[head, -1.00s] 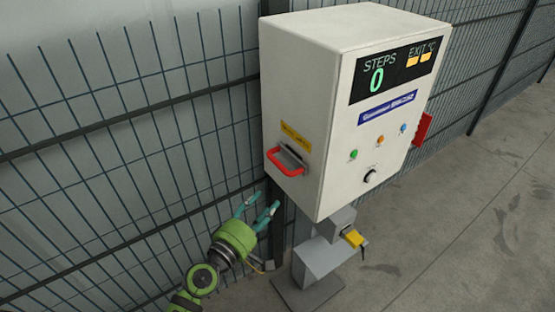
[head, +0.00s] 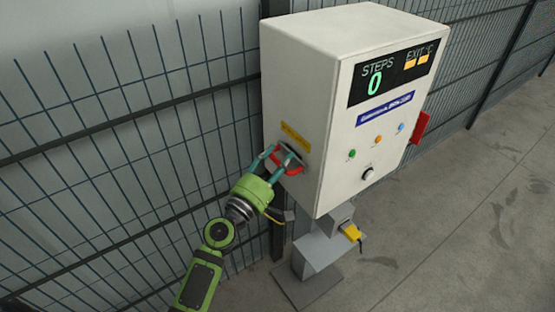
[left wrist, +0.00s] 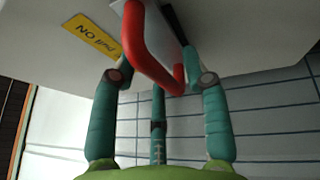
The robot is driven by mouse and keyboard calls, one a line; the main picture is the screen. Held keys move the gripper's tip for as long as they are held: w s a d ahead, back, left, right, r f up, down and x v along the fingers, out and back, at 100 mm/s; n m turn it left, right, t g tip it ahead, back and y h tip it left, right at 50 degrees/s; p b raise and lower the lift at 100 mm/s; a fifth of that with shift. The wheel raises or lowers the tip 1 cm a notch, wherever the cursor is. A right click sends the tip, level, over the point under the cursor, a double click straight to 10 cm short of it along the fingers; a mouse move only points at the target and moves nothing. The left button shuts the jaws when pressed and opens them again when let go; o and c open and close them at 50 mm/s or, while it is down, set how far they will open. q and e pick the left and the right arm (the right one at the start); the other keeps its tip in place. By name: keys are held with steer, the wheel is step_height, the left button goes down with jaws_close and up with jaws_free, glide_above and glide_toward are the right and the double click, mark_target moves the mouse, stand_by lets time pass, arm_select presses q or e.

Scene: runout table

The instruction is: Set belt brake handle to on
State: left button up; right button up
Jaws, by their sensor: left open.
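The belt brake handle is a red bar (head: 292,170) on the left side wall of the white control box (head: 300,60). In the left wrist view the red handle (left wrist: 150,58) stands out from a grey mount, between the fingertips. My left gripper (head: 277,158), green with teal fingers, is open at the handle. Its fingers lie on either side of the bar, and I cannot tell whether they touch it. Part of the handle is hidden behind the fingers in the head view. My right gripper is not in view.
A yellow label (head: 295,136) sits above the handle. The box front has a display (head: 394,76), coloured buttons and a black knob (head: 367,172). A grey pedestal (head: 318,255) carries the box. Wire fencing (head: 130,150) runs behind; floor at right is clear.

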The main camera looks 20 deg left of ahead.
arm_select(q)
jaws_close()
steer(key=s+a, duration=0.1)
steer(key=s, duration=0.1)
steer(key=s+a+b, duration=0.1)
steer(key=s+a, duration=0.1)
steer(key=shift+a+f, duration=0.1)
steer(key=shift+c, duration=0.6)
jaws_free()
steer(key=shift+o, duration=0.6)
steer(key=shift+s+a, duration=0.1)
steer(key=shift+s, duration=0.05)
steer(key=v, duration=1.2)
